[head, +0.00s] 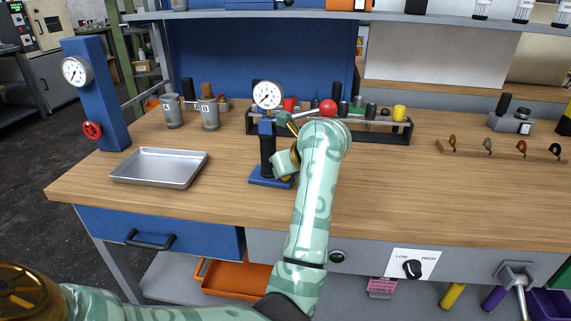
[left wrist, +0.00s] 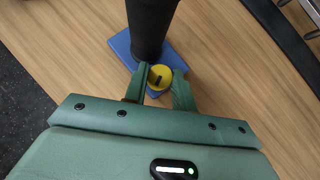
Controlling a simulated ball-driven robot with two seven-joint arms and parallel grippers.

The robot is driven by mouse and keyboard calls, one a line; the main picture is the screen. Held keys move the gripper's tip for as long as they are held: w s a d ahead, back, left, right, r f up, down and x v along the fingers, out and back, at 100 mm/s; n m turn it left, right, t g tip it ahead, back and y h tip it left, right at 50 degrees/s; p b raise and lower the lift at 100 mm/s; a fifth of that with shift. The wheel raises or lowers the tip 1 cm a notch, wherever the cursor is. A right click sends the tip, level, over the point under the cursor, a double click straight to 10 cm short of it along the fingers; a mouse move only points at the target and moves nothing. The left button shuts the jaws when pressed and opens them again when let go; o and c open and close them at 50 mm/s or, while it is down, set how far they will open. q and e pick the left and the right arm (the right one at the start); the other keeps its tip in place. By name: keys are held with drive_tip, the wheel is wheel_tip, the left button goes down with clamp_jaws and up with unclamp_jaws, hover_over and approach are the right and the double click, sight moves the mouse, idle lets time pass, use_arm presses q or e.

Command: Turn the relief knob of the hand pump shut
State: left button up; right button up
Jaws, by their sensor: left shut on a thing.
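The hand pump stands on the bench in the head view, with a blue base (head: 264,181), a black cylinder (head: 267,148), a round gauge (head: 267,95) and a lever ending in a red ball (head: 328,107). In the left wrist view the yellow relief knob (left wrist: 160,75) with a dark mark on its face sits low by the pump's black cylinder (left wrist: 150,25), above the blue base (left wrist: 181,63). My left gripper (left wrist: 161,80) is shut on the knob, one finger on each side. In the head view my arm hides the knob. My right gripper is not in view.
A metal tray (head: 160,168) lies left of the pump. A blue post with a gauge (head: 76,71) and red handwheel (head: 92,131) stands at the far left. Marked cups (head: 173,112) and a dark rack (head: 370,137) are behind. The bench (head: 430,190) is clear at right front.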

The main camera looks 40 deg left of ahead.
use_arm(q)
drive_tip(key=shift+m, duration=0.4)
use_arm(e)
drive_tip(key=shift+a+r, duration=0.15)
use_arm(q)
drive_tip(key=o, duration=1)
drive_tip(key=shift+d+r, duration=0.2)
drive_tip(key=shift+r, duration=0.05)
drive_tip(key=p+v, duration=0.8)
drive_tip(key=v, duration=0.7)
drive_tip(key=shift+s+d, duration=0.15)
drive_tip(key=shift+s, duration=0.3)
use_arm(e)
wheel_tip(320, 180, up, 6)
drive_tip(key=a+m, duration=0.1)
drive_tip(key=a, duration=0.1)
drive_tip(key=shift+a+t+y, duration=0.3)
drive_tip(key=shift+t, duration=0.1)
